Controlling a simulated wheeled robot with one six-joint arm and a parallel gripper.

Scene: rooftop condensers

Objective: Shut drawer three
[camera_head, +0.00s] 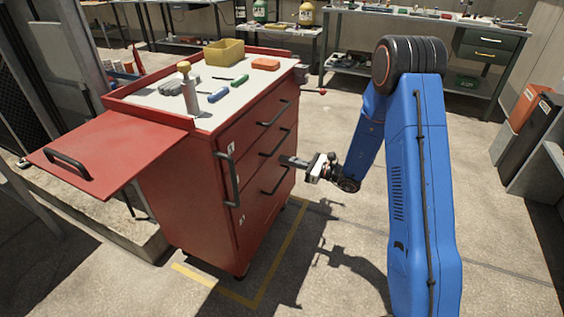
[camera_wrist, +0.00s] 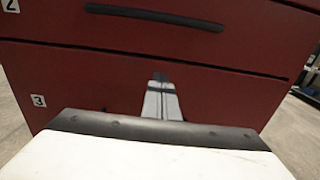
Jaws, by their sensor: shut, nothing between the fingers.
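The red tool cabinet (camera_head: 190,195) stands left of centre in the head view, with black bar handles on its front. The third drawer (camera_wrist: 90,95), labelled 3, fills the middle of the wrist view. Its handle (camera_head: 277,179) shows in the head view but is hidden behind my gripper's body in the wrist view. The drawer looks flush or nearly so; a small gap is hard to judge. My gripper (camera_head: 286,160) is shut and empty, its fingers (camera_wrist: 161,95) pointing at this drawer's upper front. Contact cannot be told.
Drawer two's handle (camera_wrist: 155,17) is just above. A red side panel (camera_head: 110,155) juts out at the left. Open floor (camera_head: 330,215) lies right of the cabinet.

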